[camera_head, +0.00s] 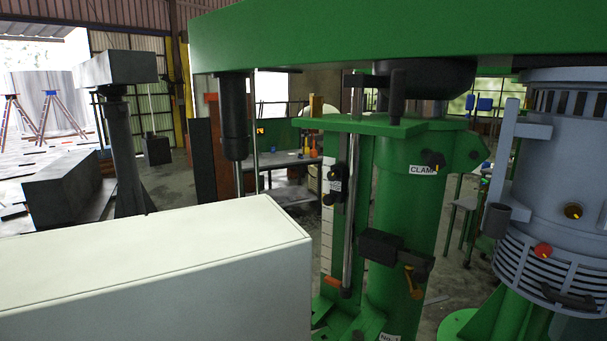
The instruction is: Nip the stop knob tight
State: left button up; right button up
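The green disperser column (403,215) stands right of centre, with a slim metal rod (351,215) and a pale scale strip (327,235) beside it. Two small dark knobs sit close together by the rod, an upper knob (334,173) and a lower knob (329,199), with a small white label between them that is too small to read. I cannot tell for sure which is the stop knob, or how tight either is. Another dark knob (436,160) sits by the CLAMP label (422,170). Neither of my grippers is in view.
A large pale box (150,265) fills the lower left foreground. A green beam (400,35) spans the top, with a dark shaft (234,120) hanging from it. A dark block with an orange lever (412,283) juts from the column. A grey-blue motor (560,180) stands at right.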

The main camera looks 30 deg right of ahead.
aim_at(333, 176)
jog(key=u, duration=1.4)
jog(key=i, duration=1)
jog(key=z, duration=3.8)
